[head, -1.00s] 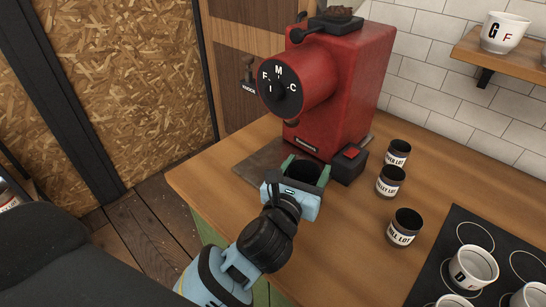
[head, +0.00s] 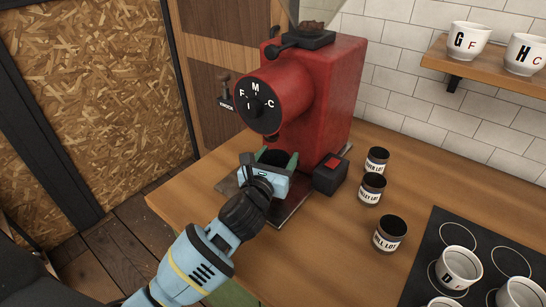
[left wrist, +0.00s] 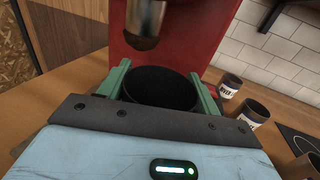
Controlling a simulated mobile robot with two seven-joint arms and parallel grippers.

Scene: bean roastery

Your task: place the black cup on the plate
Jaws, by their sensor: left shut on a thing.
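My left gripper (head: 274,160) is shut on the black cup (head: 275,155), one green finger on each side. In the left wrist view the cup (left wrist: 160,88) shows its dark open mouth and looks upright. It is in front of the red grinder, below the spout (left wrist: 142,38). The dark flat plate (head: 292,207) lies on the counter at the grinder's foot, partly hidden by my gripper. The cup is above the plate; the cup's bottom is hidden, so I cannot tell whether it touches. My right gripper is not in view.
The red grinder (head: 318,100) stands close behind the cup. A black box with a red button (head: 330,174) is just right. Three dark labelled jars, one of them at the front (head: 390,234), stand further right. White cups stand on a black mat (head: 440,222).

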